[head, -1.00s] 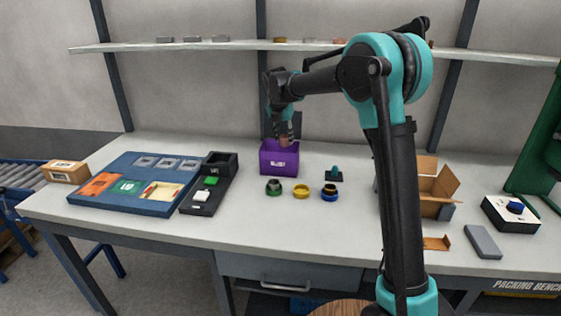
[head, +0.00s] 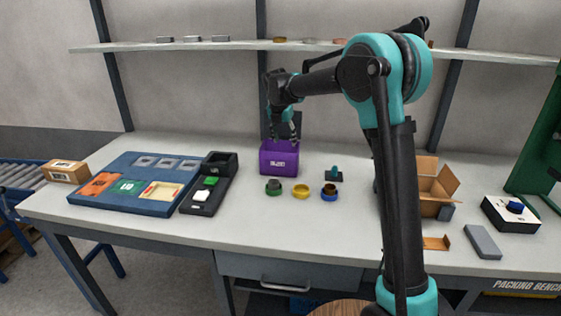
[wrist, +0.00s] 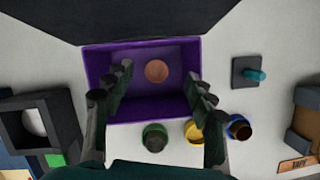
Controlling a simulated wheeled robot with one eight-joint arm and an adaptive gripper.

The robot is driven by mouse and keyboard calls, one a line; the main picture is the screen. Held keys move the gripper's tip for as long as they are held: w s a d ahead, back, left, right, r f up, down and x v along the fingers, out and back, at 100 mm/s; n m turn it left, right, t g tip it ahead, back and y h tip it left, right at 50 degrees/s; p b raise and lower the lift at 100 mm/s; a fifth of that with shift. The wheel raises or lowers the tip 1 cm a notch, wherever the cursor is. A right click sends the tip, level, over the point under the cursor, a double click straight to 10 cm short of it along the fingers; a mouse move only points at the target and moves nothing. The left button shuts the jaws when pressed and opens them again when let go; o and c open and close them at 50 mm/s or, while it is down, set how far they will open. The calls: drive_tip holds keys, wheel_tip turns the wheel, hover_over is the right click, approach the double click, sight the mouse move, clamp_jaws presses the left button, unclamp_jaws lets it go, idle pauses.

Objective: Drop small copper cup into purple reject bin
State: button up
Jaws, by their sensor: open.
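The small copper cup (wrist: 157,71) shows in the wrist view as a round copper shape inside the purple reject bin (wrist: 100,63), between and beyond my fingers. Whether it rests on the bin's floor is hard to tell. In the head view the purple bin (head: 267,160) stands at the back middle of the bench, and the cup is hidden from there. My gripper (head: 285,138) is above the bin, pointing down. In the wrist view my gripper (wrist: 162,86) has its fingers spread wide, with nothing between the tips.
In front of the bin stand a green ring holder (head: 273,187), a yellow one (head: 301,191) and a blue one (head: 329,194). A small teal-handled tool (head: 334,174) is to the right. A dark tray unit (head: 210,182) and a blue board (head: 140,205) lie left.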

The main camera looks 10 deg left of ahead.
drive_tip(key=v, duration=1.1)
drive_tip(key=shift+r, duration=0.35)
drive_tip(key=shift+s, duration=0.15)
